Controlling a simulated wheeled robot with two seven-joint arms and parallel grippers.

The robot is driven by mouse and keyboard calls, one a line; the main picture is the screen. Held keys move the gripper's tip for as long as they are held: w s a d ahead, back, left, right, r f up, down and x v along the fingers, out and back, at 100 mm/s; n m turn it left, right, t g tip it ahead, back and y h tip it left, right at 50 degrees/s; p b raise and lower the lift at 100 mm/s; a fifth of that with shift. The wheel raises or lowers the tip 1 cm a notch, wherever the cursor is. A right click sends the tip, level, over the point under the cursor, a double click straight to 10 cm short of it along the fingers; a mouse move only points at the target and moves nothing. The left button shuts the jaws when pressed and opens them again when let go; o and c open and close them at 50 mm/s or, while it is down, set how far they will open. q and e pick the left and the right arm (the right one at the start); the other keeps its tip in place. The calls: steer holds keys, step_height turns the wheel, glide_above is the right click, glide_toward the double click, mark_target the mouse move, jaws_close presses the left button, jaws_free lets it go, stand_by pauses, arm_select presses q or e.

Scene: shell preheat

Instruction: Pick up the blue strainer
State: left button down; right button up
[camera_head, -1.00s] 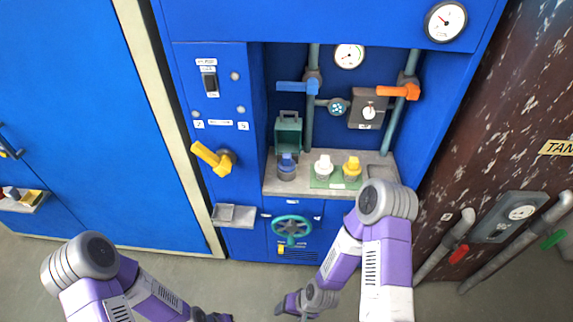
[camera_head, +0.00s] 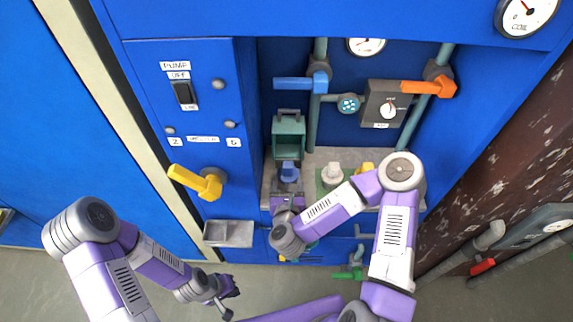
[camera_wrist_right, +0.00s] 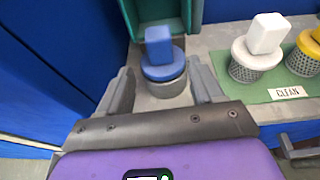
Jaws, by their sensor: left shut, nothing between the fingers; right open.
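The blue strainer (camera_head: 289,172) stands upright on the grey shelf of the blue cabinet, in front of a green open box. In the right wrist view the blue strainer (camera_wrist_right: 162,62) has a blue block-shaped top and a grey lower part. My right gripper (camera_wrist_right: 163,90) is open, with one finger on each side of the strainer's lower part; I cannot tell whether they touch it. In the head view my right gripper (camera_head: 287,200) is just in front of the strainer. My left gripper (camera_head: 230,290) is shut and empty, low in front of the cabinet.
A white strainer (camera_wrist_right: 257,45) and a yellow one (camera_wrist_right: 308,52) stand on a green mat (camera_wrist_right: 284,90) labelled CLEAN, right of the blue one. The green box (camera_head: 289,135) is close behind. A yellow lever (camera_head: 195,182) and a grey tray (camera_head: 229,233) are at left.

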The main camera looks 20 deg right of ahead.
mark_target(288, 173)
steer(key=shift+w+d+r+m, duration=0.1)
steer(key=shift+w+d+m, duration=0.15)
steer(key=shift+w+m, duration=0.05)
steer(key=shift+w+d, duration=0.1)
steer(key=shift+w, duration=0.25)
steer(key=b+x, duration=0.2)
steer(key=x, duration=0.4)
steer(key=shift+w, duration=0.1)
steer(key=shift+c, duration=0.2)
steer(key=c, duration=1)
steer(key=shift+c, duration=0.2)
